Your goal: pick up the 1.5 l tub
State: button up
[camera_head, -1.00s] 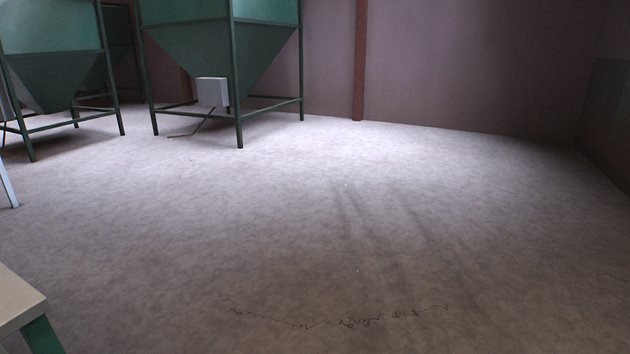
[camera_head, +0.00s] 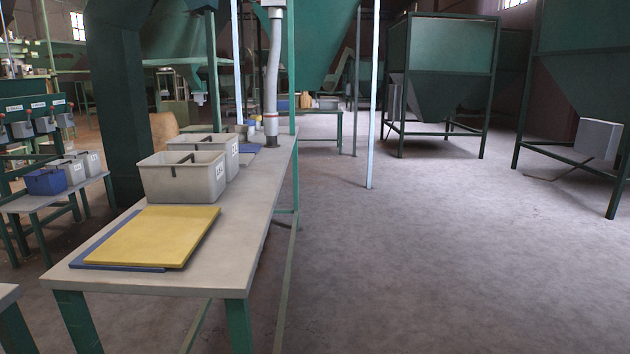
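Two grey open tubs with inner dividers stand one behind the other on a long table (camera_head: 240,240). The nearer is the front tub (camera_head: 172,183) and behind it is the rear tub (camera_head: 232,158). Each has a small white label on its right side, too small to read surely. Smaller tubs stand on a lower bench at the far left: a blue tub (camera_head: 45,182) and two grey ones, the left grey tub (camera_head: 72,172) and the right grey tub (camera_head: 92,164). I cannot tell which is the 1.5 l tub. My gripper is not in view.
A yellow board (camera_head: 152,236) lies over a blue board (camera_head: 90,258) at the table's near end. A grey pipe (camera_head: 271,80) comes down at the table's far part. Green hoppers (camera_head: 440,70) stand behind. The floor right of the table is clear.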

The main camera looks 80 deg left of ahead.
aim_at(196, 177)
jog(key=u, duration=1.7)
jog(key=i, duration=0.8)
jog(key=u, duration=1.7)
